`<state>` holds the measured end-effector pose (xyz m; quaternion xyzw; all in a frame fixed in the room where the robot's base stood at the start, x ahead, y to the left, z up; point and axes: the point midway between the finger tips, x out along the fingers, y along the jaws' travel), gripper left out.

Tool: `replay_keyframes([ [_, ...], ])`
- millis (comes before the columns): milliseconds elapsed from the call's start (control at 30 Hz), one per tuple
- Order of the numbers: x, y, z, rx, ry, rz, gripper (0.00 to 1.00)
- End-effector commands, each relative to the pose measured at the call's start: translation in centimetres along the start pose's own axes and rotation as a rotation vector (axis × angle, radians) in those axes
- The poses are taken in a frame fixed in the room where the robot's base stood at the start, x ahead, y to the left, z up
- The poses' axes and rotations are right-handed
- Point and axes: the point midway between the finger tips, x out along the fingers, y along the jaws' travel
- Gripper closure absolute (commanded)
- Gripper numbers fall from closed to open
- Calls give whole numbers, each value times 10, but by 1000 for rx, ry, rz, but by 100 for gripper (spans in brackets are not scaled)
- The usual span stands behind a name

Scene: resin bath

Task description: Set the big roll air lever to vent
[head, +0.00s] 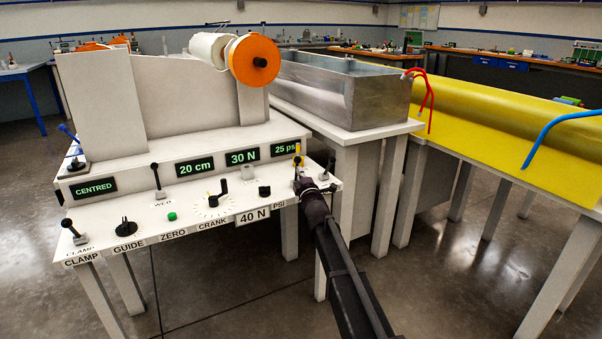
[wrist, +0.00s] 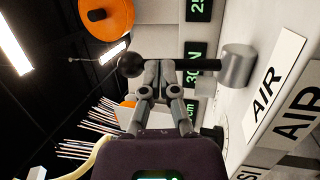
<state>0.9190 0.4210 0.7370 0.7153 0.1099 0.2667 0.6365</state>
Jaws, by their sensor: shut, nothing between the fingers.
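The air lever fills the middle of the wrist view. It has a black ball knob (wrist: 130,65), a dark shaft (wrist: 195,64) and a grey round base (wrist: 238,66) beside an AIR label (wrist: 263,90). My gripper (wrist: 158,68) has its fingertips together and empty, close to the shaft just below the knob. I cannot tell whether they touch. In the head view my gripper (head: 299,181) is at the right end of the white control panel, beside a small dark lever (head: 330,167) that looks like the air lever. The big roll (head: 255,60) has an orange end and sits above the panel.
The panel (head: 150,220) also carries a clamp lever (head: 73,232), a guide knob (head: 126,227), a web lever (head: 158,180), a crank (head: 217,192) and a PSI knob (head: 264,191). A metal bath (head: 345,90) stands to the right. Open floor lies in front.

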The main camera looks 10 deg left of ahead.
Motion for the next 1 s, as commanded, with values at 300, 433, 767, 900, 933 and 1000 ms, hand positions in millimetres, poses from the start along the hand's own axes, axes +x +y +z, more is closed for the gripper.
replay_keyframes([
  [300, 24, 2, -13, 2, 9, 0, 100],
  [433, 32, 1, -16, 3, 9, 0, 100],
  [767, 46, -3, -19, 2, 9, 0, 100],
  [900, 48, -4, -20, 3, 9, 0, 100],
  [933, 48, -4, -20, 3, 9, 0, 100],
  [1000, 49, -4, -20, 3, 10, 0, 100],
])
